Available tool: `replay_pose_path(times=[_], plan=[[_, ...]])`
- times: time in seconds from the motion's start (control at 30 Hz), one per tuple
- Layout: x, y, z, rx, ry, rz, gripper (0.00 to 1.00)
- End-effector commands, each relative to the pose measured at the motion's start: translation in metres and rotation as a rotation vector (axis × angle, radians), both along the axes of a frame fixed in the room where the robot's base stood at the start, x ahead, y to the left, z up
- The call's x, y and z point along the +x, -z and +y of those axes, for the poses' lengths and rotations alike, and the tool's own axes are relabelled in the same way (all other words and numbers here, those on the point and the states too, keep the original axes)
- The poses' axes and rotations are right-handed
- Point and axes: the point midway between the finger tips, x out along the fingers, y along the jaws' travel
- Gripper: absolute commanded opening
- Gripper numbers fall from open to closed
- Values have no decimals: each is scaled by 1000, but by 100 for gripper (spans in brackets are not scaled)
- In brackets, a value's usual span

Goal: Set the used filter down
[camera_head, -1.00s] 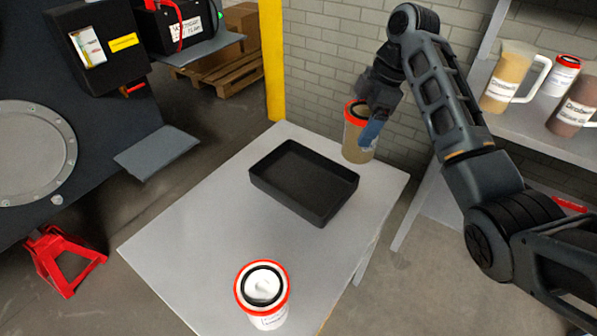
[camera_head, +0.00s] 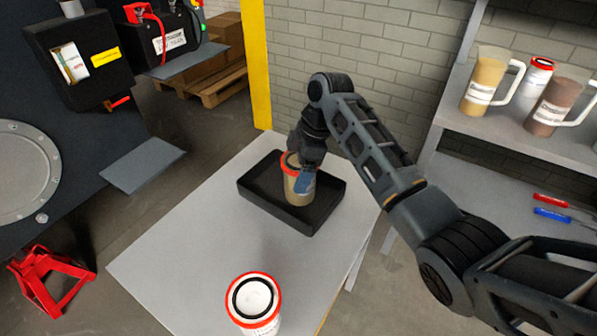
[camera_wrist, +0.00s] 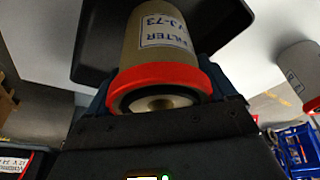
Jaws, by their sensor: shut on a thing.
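The used filter (camera_head: 296,190) is a tan cylinder with a red rim. My gripper (camera_head: 303,178) is shut on it near its rim end. In the head view the filter is upright over the black tray (camera_head: 321,214); I cannot tell whether its base touches the tray floor. In the wrist view the filter (camera_wrist: 150,40) has a printed label, its red rim faces me, and the tray (camera_wrist: 220,25) lies behind it. Another filter, white with a red rim (camera_head: 254,302), stands on the grey table near its front edge.
The grey table (camera_head: 190,240) has free room left of the tray. A shelf (camera_head: 500,125) at the right holds jugs (camera_head: 486,80) and a red-capped container (camera_head: 538,76). A red jack stand (camera_head: 50,280) is on the floor at the left.

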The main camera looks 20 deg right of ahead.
Motion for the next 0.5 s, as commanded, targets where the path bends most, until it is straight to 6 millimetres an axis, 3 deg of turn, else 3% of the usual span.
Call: replay_pose_path(times=[0.13, 0.47, 0.5], plan=[[1, 12, 0, -1, -1, -3, 18], [1, 15, 0, 0, -1, -4, 18], [0, 16, 0, 0, -1, -1, 88]])
